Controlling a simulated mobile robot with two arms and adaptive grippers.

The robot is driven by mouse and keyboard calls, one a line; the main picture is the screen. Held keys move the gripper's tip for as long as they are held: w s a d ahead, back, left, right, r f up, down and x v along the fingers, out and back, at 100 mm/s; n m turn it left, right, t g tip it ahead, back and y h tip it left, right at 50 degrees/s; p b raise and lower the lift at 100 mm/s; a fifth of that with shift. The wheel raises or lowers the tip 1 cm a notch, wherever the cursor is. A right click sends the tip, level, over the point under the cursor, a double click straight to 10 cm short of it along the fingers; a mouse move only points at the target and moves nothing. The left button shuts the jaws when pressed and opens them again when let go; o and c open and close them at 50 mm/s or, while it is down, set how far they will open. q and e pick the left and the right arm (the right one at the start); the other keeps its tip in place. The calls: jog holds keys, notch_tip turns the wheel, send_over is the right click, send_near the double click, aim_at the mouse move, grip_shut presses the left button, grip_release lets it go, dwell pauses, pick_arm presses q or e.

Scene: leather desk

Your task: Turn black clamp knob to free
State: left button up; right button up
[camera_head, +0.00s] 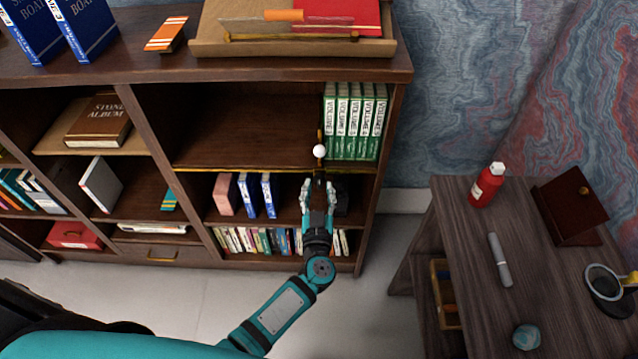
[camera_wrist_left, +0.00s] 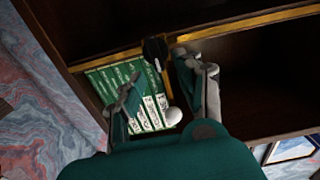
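The black clamp knob (camera_wrist_left: 155,48) shows in the left wrist view, beside the brass strips along the shelf edge, just beyond my left gripper's fingertips. In the head view I cannot make out the knob clearly; my gripper covers that area. A white ball (camera_head: 319,151) shows at the brass bar, just above the gripper in the head view; it also shows between the fingers in the wrist view (camera_wrist_left: 173,116). My left gripper (camera_head: 318,184) is in front of the bookcase, its fingers apart in the wrist view (camera_wrist_left: 157,76). Any contact with the knob is unclear. My right gripper is not in view.
Green volumes (camera_head: 354,121) stand right of the brass bar. Small books (camera_head: 262,240) fill the shelf below. A wooden tray (camera_head: 290,48) lies on the bookcase (camera_head: 290,70). A side table (camera_head: 455,215) at right holds a red bottle (camera_head: 487,185) and other items.

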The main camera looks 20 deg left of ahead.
aim_at(319, 180)
pick_arm(q)
jog(key=shift+x, duration=1.2)
grip_shut()
